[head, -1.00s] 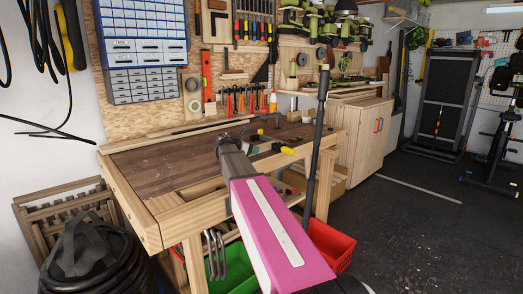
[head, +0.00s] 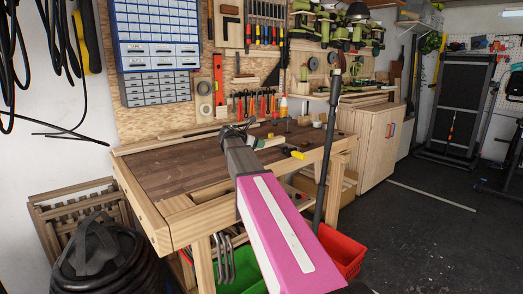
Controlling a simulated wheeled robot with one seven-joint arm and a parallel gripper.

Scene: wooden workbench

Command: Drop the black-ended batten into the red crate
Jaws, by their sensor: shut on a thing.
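My arm reaches out over the workbench in the head view, and my gripper (head: 243,130) is at its far end, above the bench top. The gripper is small and partly hidden behind my own arm. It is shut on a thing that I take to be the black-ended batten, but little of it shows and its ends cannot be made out. The red crate (head: 349,254) stands on the floor at the bench's right front, below and right of the gripper. Its left part is hidden behind my arm and a dark pole.
The wooden workbench (head: 165,178) carries a yellow-handled tool (head: 294,153). A dark upright pole (head: 327,150) stands before the bench, close to the red crate. A green crate (head: 240,278) is under the bench. Open floor (head: 430,235) lies to the right.

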